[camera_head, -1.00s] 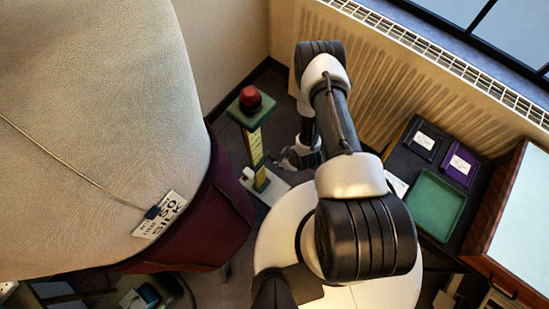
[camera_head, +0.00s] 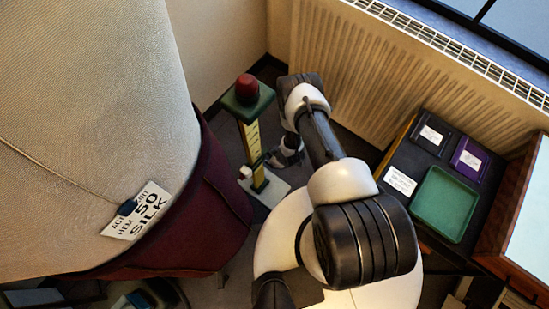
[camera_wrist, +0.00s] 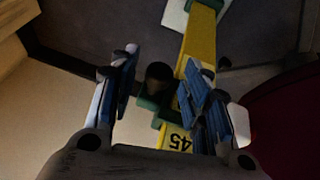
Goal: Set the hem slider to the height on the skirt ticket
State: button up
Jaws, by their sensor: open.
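The skirt ticket (camera_head: 140,208) is clipped to the large pale skirt form at left and reads "HEM 50 SILK". The hem marker is a yellow post (camera_head: 252,142) with a green top, a red knob and a white base. Its green slider (camera_wrist: 152,112) shows in the wrist view, around the post, with a dark round knob (camera_wrist: 158,78). The number 45 appears upside down on the post beside the slider. My gripper (camera_wrist: 162,88) is open, with its blue-padded fingers on either side of the knob. Contact cannot be told. In the head view my gripper (camera_head: 285,156) is right of the post.
A dark table (camera_head: 398,157) at right holds a green tray (camera_head: 444,204), a black box (camera_head: 430,137), a purple box (camera_head: 470,159) and a white card (camera_head: 400,180). A radiator (camera_head: 370,75) stands behind my arm. The maroon skirt (camera_head: 215,205) bulges close to the post.

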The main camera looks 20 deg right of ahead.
jog(key=shift+c, duration=0.3)
grip_shut()
dwell(0.3)
